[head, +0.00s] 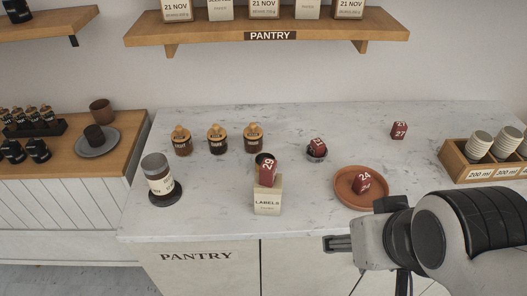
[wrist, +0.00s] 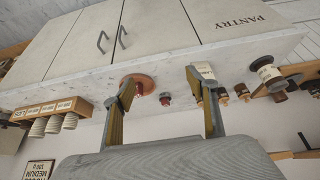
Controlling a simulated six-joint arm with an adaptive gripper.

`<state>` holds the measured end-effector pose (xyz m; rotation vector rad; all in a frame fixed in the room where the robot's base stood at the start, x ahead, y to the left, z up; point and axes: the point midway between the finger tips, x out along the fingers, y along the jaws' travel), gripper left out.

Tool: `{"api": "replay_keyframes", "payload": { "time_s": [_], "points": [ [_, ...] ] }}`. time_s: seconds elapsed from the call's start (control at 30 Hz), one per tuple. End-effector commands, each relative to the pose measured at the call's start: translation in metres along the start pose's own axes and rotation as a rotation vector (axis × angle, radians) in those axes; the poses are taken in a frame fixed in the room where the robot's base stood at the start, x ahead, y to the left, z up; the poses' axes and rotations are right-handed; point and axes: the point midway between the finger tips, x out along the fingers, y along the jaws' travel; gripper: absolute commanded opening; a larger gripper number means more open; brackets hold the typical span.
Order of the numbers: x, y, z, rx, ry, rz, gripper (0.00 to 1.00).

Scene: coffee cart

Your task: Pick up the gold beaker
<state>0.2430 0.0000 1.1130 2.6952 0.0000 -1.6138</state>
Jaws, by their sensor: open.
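I cannot pick out a clearly gold beaker in either view. A dark-rimmed round vessel (head: 262,157) shows partly behind a dark red cube and the cream "LABELS" box (head: 267,198) in the head view; its colour and shape are mostly hidden. My gripper (head: 338,243) is in front of the counter's front edge at the lower right, pointing left, apart from everything. In the wrist view the gripper's two fingers (wrist: 165,100) are spread wide with nothing between them held; the counter appears upside down beyond them.
A wooden crate (head: 457,173) of pale cups stands at right. Several jars (head: 217,140) stand at the back, a larger jar (head: 158,174) at left. Clear counter lies front centre-left.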

Motion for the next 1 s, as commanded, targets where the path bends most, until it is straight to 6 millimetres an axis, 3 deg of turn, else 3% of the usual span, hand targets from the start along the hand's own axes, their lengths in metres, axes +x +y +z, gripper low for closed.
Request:
{"api": "replay_keyframes", "payload": {
  "time_s": [0.17,0.37,0.7,1.0],
  "points": [
    [0.002,0.005,-0.008,-0.001,0.012,0.016,0.57],
    [0.012,0.023,-0.037,-0.017,0.059,0.077,0.57],
    [0.038,0.065,-0.12,-0.102,0.201,0.206,0.57],
    [0.066,0.082,-0.189,-0.221,0.324,0.251,0.57]
  ]
}}
